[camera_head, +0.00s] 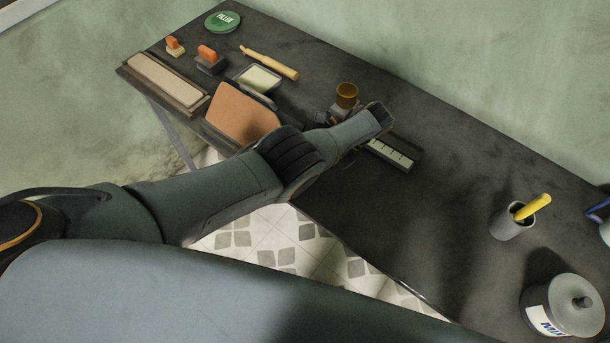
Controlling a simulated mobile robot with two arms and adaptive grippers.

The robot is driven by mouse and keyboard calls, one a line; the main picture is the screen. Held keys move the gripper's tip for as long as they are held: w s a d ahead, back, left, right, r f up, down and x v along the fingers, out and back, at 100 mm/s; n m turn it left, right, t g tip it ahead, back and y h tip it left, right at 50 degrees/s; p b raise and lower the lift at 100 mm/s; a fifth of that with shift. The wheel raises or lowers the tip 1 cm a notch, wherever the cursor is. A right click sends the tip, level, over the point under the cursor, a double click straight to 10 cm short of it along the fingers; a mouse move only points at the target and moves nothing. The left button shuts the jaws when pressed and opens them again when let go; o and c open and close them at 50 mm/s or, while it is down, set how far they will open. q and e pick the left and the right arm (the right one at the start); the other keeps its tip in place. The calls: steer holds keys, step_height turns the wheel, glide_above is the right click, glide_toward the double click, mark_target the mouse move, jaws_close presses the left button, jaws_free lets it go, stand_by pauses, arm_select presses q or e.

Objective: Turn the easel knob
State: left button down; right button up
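A round amber-brown knob (347,92) stands on the dark table, just behind the end of my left arm. Grey and black parts show below it, partly covered by the arm. An orange-brown board (242,112) leans to the left of the knob; I cannot tell whether the two are joined. My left arm reaches in from the left across the table edge. Its dark end, at the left gripper (380,114), is close to the knob in the picture. The fingers are not clearly visible, and contact cannot be told. My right gripper is not in view.
On the dark table (440,215) are a long padded block (166,80), orange-handled stamps (210,58), a wooden stick (270,63), a green tin (222,20) and a ruler-like block (390,154). A pen cup (508,222) and lidded pot (568,305) stand right. The table's middle right is clear.

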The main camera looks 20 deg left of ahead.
arm_select(q)
steer(key=shift+s+a+f, duration=0.1)
steer(key=shift+s+f, duration=0.05)
stand_by(0.3)
steer(key=c, duration=1.3)
jaws_free()
